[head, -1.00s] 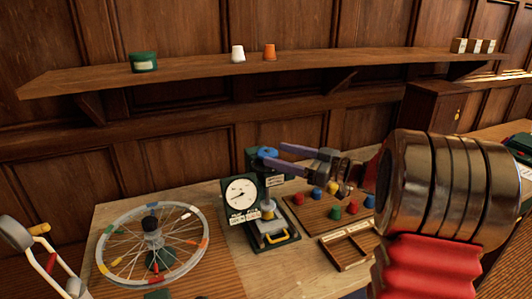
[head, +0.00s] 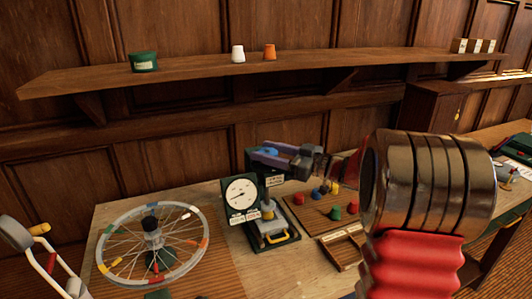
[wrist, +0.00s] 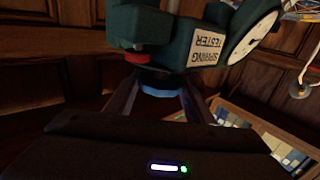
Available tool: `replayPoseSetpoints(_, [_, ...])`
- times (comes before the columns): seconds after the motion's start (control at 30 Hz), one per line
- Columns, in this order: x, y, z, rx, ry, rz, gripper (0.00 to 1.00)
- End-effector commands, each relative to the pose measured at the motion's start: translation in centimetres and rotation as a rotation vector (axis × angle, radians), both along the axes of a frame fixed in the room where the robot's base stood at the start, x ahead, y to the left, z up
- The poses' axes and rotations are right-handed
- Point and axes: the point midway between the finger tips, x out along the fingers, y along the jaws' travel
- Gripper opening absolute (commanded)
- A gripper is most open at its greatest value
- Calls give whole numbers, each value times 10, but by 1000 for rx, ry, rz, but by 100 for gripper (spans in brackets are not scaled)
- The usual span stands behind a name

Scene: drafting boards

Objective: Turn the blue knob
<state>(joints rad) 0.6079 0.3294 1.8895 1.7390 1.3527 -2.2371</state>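The blue knob (head: 269,152) is on top of the dark green spring tester (head: 243,191), which has a round white dial. My gripper (head: 264,155) is at the knob, with its two fingers on either side of it in the head view. In the wrist view the knob (wrist: 163,89) shows between the fingertips (wrist: 160,92), below the tester's label, and its lower part is partly dark. Whether the fingers press on the knob or stand just clear of it is not clear.
A spoked wheel (head: 152,245) stands left of the tester. A wooden board (head: 316,215) with coloured knobs and a small compartment tray (head: 343,247) lie to the right. A long shelf (head: 200,72) runs above, carrying a green tin (head: 143,62) and two cups.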

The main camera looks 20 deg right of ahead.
Motion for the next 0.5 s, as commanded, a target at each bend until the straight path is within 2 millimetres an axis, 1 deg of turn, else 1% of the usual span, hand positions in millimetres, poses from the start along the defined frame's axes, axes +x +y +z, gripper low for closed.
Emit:
replayPoseSetpoints(0.03, [0,0,0,0,0,0,44])
replayPoseSetpoints(0.27, [0,0,0,0,0,0,28])
replayPoseSetpoints(0.3, [0,8,0,0,0,3,26])
replayPoseSetpoints(0.37, [0,3,0,0,0,0,26])
replayPoseSetpoints(0.5, [0,2,0,0,0,-7,26])
